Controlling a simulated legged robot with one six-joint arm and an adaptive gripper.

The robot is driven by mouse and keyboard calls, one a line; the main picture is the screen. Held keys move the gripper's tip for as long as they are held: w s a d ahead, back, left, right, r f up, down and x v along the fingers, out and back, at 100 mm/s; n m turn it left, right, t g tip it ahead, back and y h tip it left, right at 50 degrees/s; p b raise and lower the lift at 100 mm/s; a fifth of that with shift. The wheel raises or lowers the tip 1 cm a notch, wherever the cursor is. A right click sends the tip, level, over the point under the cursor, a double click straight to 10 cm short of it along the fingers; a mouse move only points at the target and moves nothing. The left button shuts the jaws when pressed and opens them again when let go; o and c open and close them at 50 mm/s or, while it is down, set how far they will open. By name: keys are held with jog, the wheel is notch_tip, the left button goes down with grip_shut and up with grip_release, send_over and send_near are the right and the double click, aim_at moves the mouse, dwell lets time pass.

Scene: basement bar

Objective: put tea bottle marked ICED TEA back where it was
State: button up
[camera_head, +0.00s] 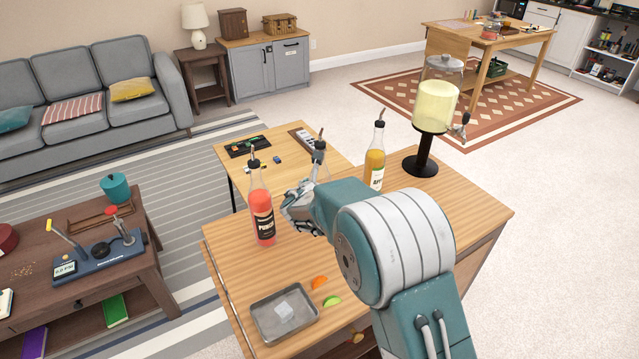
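My gripper (300,207) is over the wooden bar table (235,290), just right of a red bottle (262,212) whose dark label seems to read PUNCH. An amber bottle (375,160) with a pale label, partly hidden by my arm, stands to the right; its label seems to begin with AP. A third bottle's dark pourer and neck (319,150) rise just behind my gripper. Its body and label are hidden, so I cannot tell whether it is the ICED TEA bottle or whether my fingers hold it. No ICED TEA label is readable.
A yellow drink dispenser (435,105) on a black stand is at the table's back right. A metal tray (285,312) with a clear block, an orange wedge (318,282) and a green wedge (332,300) lie in front. A lower table (235,165) adjoins behind.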

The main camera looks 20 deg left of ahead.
jog(key=shift+r, duration=0.1)
jog(key=v, duration=1.2)
jog(key=s+d+r+m+g+h, duration=0.25)
jog(key=d+m, duration=0.35)
jog(key=d, duration=0.4)
jog(key=s+d+r+m+g+h, duration=0.15)
jog(key=d+r+m, duration=0.35)
jog(key=d, duration=0.5)
jog(key=s+d+r+m+g+h, duration=0.1)
jog(key=s+d+r+m+h, duration=0.1)
jog(key=d+m, duration=0.7)
jog(key=s+d+m+g+y, duration=0.1)
jog(key=s+d+m, duration=0.3)
jog(key=s+m, duration=0.4)
jog(key=s+d+m+g+y, duration=0.2)
jog(key=s+d+m+y, duration=0.1)
jog(key=s+m, duration=0.6)
jog(key=s+d, duration=0.1)
jog(key=s, duration=0.2)
jog(key=shift+r+y, duration=0.2)
jog(key=shift+y, duration=0.2)
